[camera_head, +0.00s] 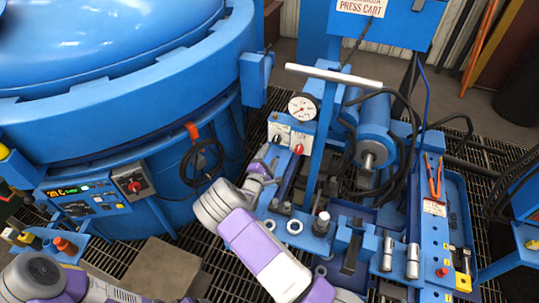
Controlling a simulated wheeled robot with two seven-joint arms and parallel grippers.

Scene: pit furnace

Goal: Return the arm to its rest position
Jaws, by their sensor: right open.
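My right arm comes up from the bottom middle, with purple and white links and a grey wrist. My right gripper (266,162) is small in the view, beside the left side of the blue press cart (319,150), just below the cart's box with a red knob. It is open and I see nothing held in it. Whether it touches the cart I cannot tell. Part of my left arm shows at the bottom left corner; its gripper is out of view.
A large blue furnace (120,85) fills the left, with a control panel (88,197) and a coiled black cable (201,162). The cart carries a gauge (302,107), a white-topped T-handle (333,75), hoses and a tool tray (455,215). Dark grating covers the floor.

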